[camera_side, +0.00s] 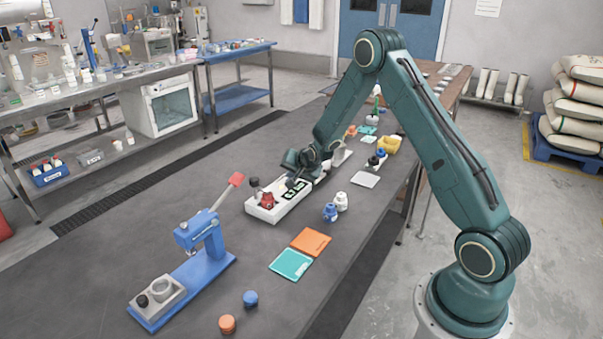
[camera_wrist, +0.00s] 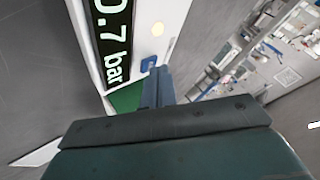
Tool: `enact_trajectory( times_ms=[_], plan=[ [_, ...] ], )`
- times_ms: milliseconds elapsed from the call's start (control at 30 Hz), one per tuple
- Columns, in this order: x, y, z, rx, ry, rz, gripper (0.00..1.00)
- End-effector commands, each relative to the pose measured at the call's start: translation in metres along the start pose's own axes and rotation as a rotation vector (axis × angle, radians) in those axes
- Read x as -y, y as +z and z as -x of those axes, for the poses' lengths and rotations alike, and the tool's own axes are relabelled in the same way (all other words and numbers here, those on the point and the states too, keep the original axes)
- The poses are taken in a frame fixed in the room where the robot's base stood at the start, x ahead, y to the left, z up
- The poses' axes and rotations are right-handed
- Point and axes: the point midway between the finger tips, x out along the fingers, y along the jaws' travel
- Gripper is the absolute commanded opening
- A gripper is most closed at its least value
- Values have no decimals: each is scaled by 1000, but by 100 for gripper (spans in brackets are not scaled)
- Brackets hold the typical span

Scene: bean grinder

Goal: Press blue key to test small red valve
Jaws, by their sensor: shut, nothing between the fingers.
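A white test box (camera_side: 262,215) stands on the dark table, with a small red valve (camera_side: 267,201) at its left end. Its dark display (camera_wrist: 112,40) reads "0.7 bar" in the wrist view. A small blue key (camera_wrist: 148,63) shows on the white face beside the display. My gripper (camera_wrist: 158,72) is shut and empty, its fingertips right at the blue key; I cannot tell whether they touch or press it. In the side view my gripper (camera_side: 291,181) is over the far part of the box, and the key is hidden there.
A blue lever press (camera_side: 205,262) stands at the left front. Orange (camera_side: 310,242) and teal (camera_side: 291,263) mats lie in front of the box. A blue valve (camera_side: 330,212) and a white valve (camera_side: 341,201) stand right of it. More small items lie behind.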

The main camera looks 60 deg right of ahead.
Motion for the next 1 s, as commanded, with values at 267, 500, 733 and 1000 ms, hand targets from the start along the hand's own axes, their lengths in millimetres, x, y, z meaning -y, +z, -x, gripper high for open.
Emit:
enact_trajectory(
  times_ms=[267, 500, 733, 1000],
  plan=[
    [0, 0, 1, 2, 1, 0, 0],
    [5, -5, 8, 2, 2, 0, 0],
    [8, -8, 12, 1, 1, 0, 0],
    [8, -8, 12, 1, 1, 0, 0]
  ],
)
